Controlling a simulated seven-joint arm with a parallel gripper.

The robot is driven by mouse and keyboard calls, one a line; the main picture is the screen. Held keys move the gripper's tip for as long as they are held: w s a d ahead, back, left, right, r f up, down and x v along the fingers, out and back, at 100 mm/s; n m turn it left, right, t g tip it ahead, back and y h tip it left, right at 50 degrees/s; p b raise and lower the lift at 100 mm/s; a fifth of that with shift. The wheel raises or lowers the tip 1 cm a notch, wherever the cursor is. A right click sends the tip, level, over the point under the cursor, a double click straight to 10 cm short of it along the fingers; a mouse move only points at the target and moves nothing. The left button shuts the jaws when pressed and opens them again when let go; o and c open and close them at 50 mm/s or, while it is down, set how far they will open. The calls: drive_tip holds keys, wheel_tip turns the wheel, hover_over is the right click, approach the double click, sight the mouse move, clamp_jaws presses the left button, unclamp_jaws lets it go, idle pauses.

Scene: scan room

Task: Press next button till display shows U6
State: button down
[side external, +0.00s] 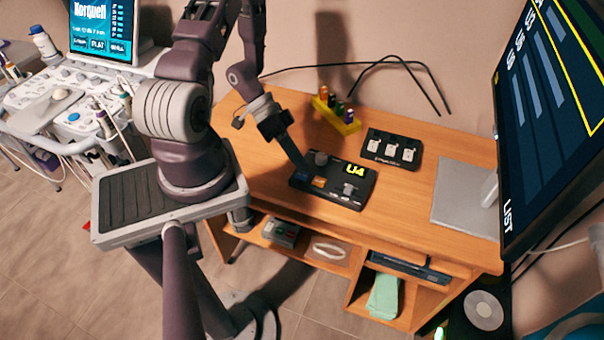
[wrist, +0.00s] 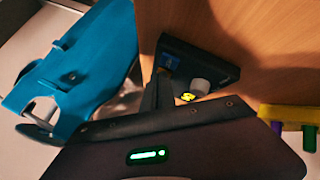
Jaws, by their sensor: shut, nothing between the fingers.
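The black control box (side external: 333,192) lies on the wooden desk, and its yellow display (side external: 354,169) reads U4. On its top are a grey round knob (side external: 321,158), an orange part (side external: 319,182), a grey raised control (side external: 349,189) and a blue part at the left corner. The labels are too small to read, so I cannot tell which is the next button. My gripper (side external: 306,172) is shut, its tips at the box's left end, close to the blue part (wrist: 168,61). I cannot tell if they touch it. The wrist view shows the box (wrist: 215,70) partly hidden by my fingers.
A black panel with three white switches (side external: 392,149) lies right of the box. A yellow rack of small bottles (side external: 337,115) stands behind. A large monitor (side external: 550,110) rises at the right on a grey base (side external: 462,200). The desk front (side external: 400,215) is clear.

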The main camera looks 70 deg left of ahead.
sight(299, 173)
drive_tip(key=shift+f, duration=0.1)
drive_tip(key=shift+f, duration=0.3)
drive_tip(key=shift+f, duration=0.45)
idle(0.5)
drive_tip(key=shift+r, duration=0.85)
drive_tip(key=shift+r, duration=2.55)
